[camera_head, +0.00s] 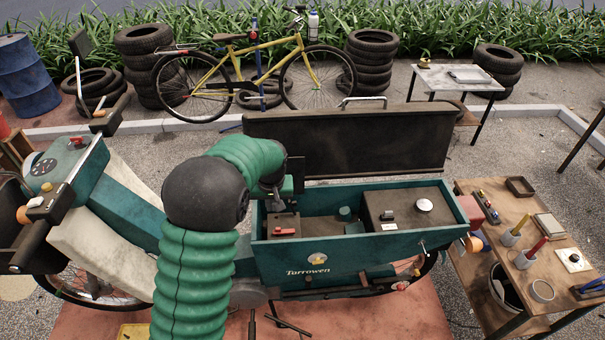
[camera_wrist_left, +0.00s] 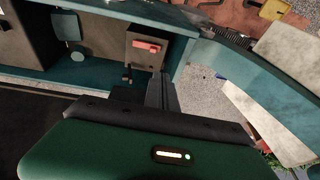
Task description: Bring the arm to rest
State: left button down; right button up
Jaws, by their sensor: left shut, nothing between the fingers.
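My left arm, in green ribbed sleeves, rises from the bottom of the head view and bends over the left end of the teal cargo box (camera_head: 330,250). My left gripper (camera_head: 277,203) is shut and empty at that end of the box, near a brown block with a red switch (camera_head: 284,231). In the left wrist view the dark fingers (camera_wrist_left: 161,92) are together, and the red switch (camera_wrist_left: 146,46) shows just beyond them. I cannot tell whether the fingers touch the box. My right gripper is not in view.
The box's dark lid (camera_head: 350,140) stands open behind it. The box holds a brown unit with a white round cap (camera_head: 424,205). A wooden workbench (camera_head: 520,225) with tools stands at the right. The cart's teal frame and dial (camera_head: 45,167) lie left. A yellow bicycle (camera_head: 240,65) stands behind.

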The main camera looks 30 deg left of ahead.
pick_arm(q)
jog(key=s+d+f+m+h+b, duration=0.1)
jog(key=s+d+f+m+b, duration=0.2)
jog(key=s+d+f+b, duration=0.2)
jog(key=s+d+f+m+h+b, duration=0.1)
jog(key=s+d+f+m+b, duration=0.2)
jog(key=s+d, duration=0.7)
jog(key=s+f+b, duration=0.2)
jog(key=s+f, duration=0.1)
jog(key=s, duration=0.2)
jog(key=shift+d+f, duration=0.2)
jog(key=shift+d, duration=0.2)
jog(key=shift+s, duration=0.1)
jog(key=shift+d, duration=0.4)
